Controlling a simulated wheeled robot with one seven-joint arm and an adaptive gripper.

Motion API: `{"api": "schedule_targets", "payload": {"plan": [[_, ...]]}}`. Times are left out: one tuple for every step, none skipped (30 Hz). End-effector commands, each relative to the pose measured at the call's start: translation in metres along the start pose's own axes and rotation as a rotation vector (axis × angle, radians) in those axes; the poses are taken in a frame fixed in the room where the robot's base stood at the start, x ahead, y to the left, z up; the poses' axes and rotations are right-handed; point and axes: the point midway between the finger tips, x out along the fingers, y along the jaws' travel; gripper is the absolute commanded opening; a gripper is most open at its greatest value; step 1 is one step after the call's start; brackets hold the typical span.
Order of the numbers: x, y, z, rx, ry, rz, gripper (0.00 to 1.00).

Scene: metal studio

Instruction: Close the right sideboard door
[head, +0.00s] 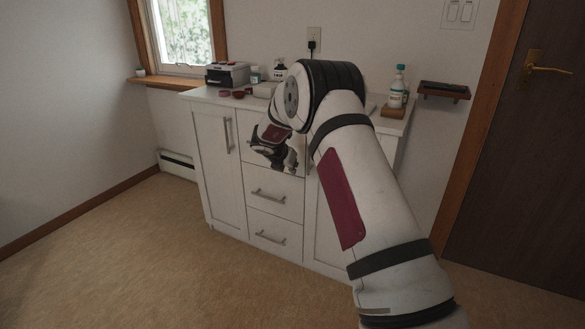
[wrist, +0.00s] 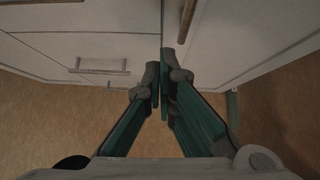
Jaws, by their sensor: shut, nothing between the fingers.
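The white sideboard (head: 222,205) stands against the back wall, with a left door, a middle column of drawers and a right door (head: 322,235). My arm covers most of the right door in the head view. In the wrist view the right door (wrist: 235,40) fills the upper right, with its bar handle (wrist: 187,20) near the seam beside the drawers. Its lower edge runs at an angle to the drawer fronts; I cannot tell whether it is flush or ajar. My gripper (wrist: 158,88) is shut and empty, its fingertips close to that seam; contact is unclear. It also shows before the drawers (head: 288,163).
A drawer handle (wrist: 100,71) lies left of my fingers. On the sideboard top are a dark machine (head: 227,73), small red items (head: 224,93) and a bottle (head: 397,88) at the right. A brown room door (head: 525,150) is at the right. The floor in front is clear.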

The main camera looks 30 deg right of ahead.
Motion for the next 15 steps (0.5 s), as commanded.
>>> {"api": "schedule_targets", "payload": {"plan": [[-0.008, 0.001, 0.001, -0.001, 0.0, -0.001, 0.0], [-0.012, 0.001, 0.001, -0.001, 0.0, -0.001, 0.0], [-0.017, 0.003, 0.001, -0.001, 0.0, 0.0, 0.0], [-0.022, 0.004, 0.001, -0.001, 0.0, 0.001, 0.0], [-0.026, 0.004, 0.002, -0.001, 0.0, 0.001, 0.0], [-0.032, 0.005, 0.001, -0.001, 0.0, 0.001, 0.0], [-0.036, 0.006, 0.001, -0.002, 0.001, 0.0, 0.0], [-0.041, 0.007, 0.002, -0.001, 0.0, 0.0, 0.0], [-0.048, 0.008, 0.002, -0.001, 0.0, 0.0, 0.0], [-0.053, 0.009, 0.002, -0.001, 0.0, 0.0, 0.0], [-0.058, 0.01, 0.002, -0.001, 0.001, 0.0, 0.0], [-0.063, 0.011, 0.002, 0.0, 0.0, 0.0, 0.0], [-0.067, 0.011, 0.002, 0.0, 0.0, 0.0, 0.0], [-0.071, 0.012, 0.002, 0.0, 0.0, 0.0, 0.0], [-0.074, 0.012, 0.002, 0.0, 0.001, -0.001, 0.0]]}}
